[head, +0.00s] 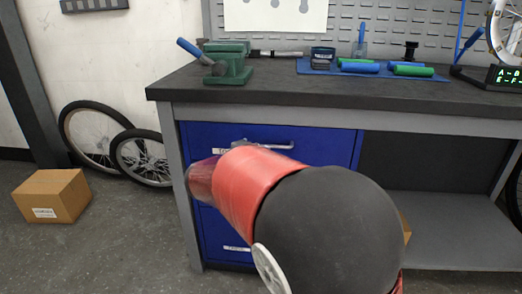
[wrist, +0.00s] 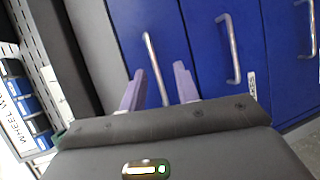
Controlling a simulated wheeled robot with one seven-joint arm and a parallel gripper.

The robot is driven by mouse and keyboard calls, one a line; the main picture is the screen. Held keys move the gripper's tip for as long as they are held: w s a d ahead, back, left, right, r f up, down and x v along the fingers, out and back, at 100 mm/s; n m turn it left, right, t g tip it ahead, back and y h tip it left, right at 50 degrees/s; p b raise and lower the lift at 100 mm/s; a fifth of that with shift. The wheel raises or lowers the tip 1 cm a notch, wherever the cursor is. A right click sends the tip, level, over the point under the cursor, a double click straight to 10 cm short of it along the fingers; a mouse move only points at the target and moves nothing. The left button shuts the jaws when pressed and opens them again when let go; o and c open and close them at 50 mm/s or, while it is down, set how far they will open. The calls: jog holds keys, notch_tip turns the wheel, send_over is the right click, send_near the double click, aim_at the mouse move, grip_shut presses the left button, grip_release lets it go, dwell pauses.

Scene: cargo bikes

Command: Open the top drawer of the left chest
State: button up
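The blue chest (head: 350,150) stands under the left part of the workbench. Its top drawer front has a silver handle (head: 275,147) and appears flush; part of the front is hidden by my red and black arm. In the wrist view the picture is turned sideways, and the top drawer's handle (wrist: 152,60) is the leftmost. My gripper (wrist: 160,88) is open, with its two purple fingers apart. The handle shows between the fingers in the picture; I cannot tell whether they touch it. In the head view my gripper is hidden behind my arm.
The dark bench top (head: 290,93) overhangs the chest. A green vise (head: 228,63) stands on it. A lower drawer's handle (wrist: 230,48) sits beside the top one in the wrist view. A cardboard box (head: 52,196) and wheels are at the left. Floor in front is clear.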

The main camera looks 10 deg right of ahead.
jog(key=w+d+n+t, duration=0.1)
jog(key=w+d, duration=0.1)
jog(key=w, duration=0.5)
jog(key=shift+d+f, duration=0.4)
jog(key=shift+f, duration=0.05)
jog(key=shift+w, duration=0.1)
grip_shut()
